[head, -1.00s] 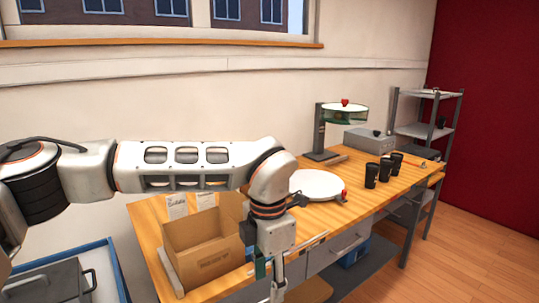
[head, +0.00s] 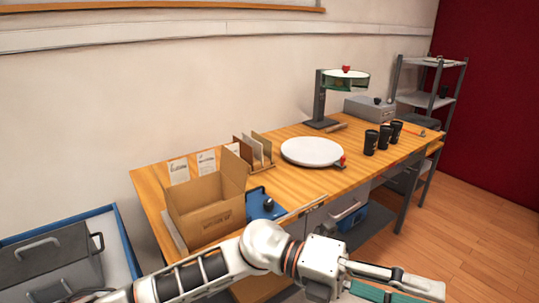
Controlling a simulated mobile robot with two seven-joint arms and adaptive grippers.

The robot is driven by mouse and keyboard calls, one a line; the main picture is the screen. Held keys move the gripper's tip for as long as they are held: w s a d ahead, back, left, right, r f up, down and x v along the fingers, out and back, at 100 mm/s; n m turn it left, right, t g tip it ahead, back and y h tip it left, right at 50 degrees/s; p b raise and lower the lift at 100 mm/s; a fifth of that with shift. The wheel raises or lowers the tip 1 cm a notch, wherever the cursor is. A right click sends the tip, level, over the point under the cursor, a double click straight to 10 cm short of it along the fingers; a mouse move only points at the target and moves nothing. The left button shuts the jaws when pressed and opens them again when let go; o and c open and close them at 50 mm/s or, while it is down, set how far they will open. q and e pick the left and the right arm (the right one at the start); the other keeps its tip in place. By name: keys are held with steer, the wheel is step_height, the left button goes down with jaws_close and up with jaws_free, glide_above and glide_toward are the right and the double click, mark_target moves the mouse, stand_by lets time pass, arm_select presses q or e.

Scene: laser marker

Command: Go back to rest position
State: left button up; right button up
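My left arm comes in along the bottom edge, in front of the workbench (head: 151,196). My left gripper (head: 398,286) is at the bottom right, pointing right, over the floor in front of the bench. Its lower part is cut off by the frame edge, so its opening is unclear. I see no object in it. It is apart from the things on the bench. My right gripper is not in view.
The bench holds an open cardboard box (head: 210,219), a blue device (head: 262,205), a white round plate (head: 312,151), several dark cups (head: 371,142) and a lamp-like stand (head: 320,98). A blue-edged tray (head: 117,232) with a grey case is at left. Floor is free at right.

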arm_select(q)
steer(key=w+a+r+n+t+h, duration=0.1)
steer(key=w+a+n+t+h, duration=0.55)
steer(key=w+n+t, duration=0.5)
steer(key=w+a+f+n+t+y, duration=0.3)
steer(key=a+f+n+t+y, duration=0.3)
steer(key=n, duration=0.3)
steer(key=w+a+f+n+t+y, duration=0.3)
steer(key=w+a+f+n+t, duration=0.1)
steer(key=a+f+n+t, duration=0.35)
steer(key=s+a+f+n+y, duration=0.1)
steer(key=a+f+n+y, duration=0.25)
steer(key=f, duration=0.35)
steer(key=s+a+f+n+y, duration=0.2)
steer(key=a+f+n+y, duration=0.1)
steer(key=a+f+n, duration=0.3)
steer(key=s+a+f+n+g+y, duration=0.1)
steer(key=s+a+f+g+y, duration=0.1)
steer(key=s+a+f, duration=0.3)
steer(key=s+a+f+n+g+y, duration=0.2)
steer(key=s+a+f, duration=0.4)
steer(key=f, duration=0.6)
steer(key=shift+s+a+f+g+y, duration=0.25)
steer(key=shift+s+g+y, duration=0.25)
steer(key=shift+s+g, duration=0.45)
steer(key=shift+s, duration=0.15)
steer(key=c, duration=0.4)
steer(key=shift+d, duration=0.1)
